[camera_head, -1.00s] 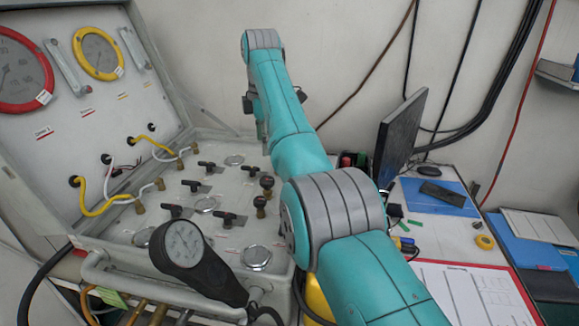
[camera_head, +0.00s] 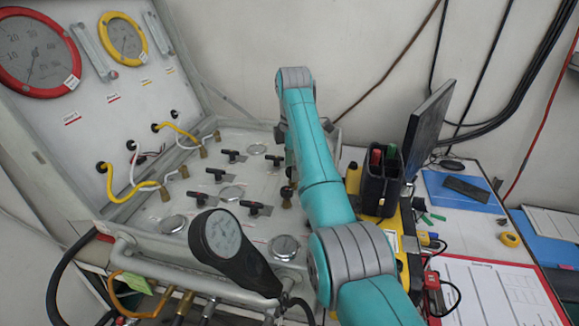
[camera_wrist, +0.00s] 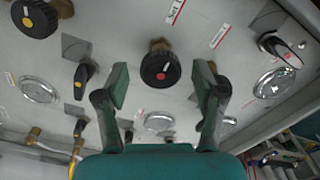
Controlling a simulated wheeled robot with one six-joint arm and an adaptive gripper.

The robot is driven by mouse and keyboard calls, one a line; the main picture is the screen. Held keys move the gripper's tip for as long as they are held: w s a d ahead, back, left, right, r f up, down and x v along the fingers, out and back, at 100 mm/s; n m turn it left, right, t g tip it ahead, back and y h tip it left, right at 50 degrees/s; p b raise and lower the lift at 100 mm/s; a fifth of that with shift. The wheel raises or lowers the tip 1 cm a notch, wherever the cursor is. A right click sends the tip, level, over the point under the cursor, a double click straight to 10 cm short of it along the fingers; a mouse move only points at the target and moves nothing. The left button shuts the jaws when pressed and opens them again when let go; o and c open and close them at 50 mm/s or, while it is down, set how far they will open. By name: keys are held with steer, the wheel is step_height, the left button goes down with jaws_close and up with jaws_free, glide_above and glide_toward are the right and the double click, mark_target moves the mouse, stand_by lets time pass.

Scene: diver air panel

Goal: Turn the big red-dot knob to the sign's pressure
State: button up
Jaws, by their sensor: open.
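The big black knob with a red dot (camera_wrist: 160,68) sits on a brass stem on the grey panel, in the wrist view. My gripper (camera_wrist: 162,84) is open, one finger to each side of this knob in the picture, with visible gaps. No contact shows. In the head view my arm covers the gripper and most of the panel near it. The red-ringed gauge (camera_head: 36,55) and yellow-ringed gauge (camera_head: 123,38) are on the upright panel; their fine markings are too small to read surely. I cannot make out a pressure sign.
A big yellow-dot knob (camera_wrist: 35,18), a yellow-dot lever (camera_wrist: 82,80) and a red-dot lever (camera_wrist: 282,52) flank the gripper. A black handheld gauge (camera_head: 222,238) stands at the panel's front. A monitor (camera_head: 430,125) and black holder (camera_head: 381,180) stand to the right.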

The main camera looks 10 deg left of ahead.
steer(key=shift+f, duration=0.1)
steer(key=shift+c, duration=0.2)
steer(key=c, duration=1.1)
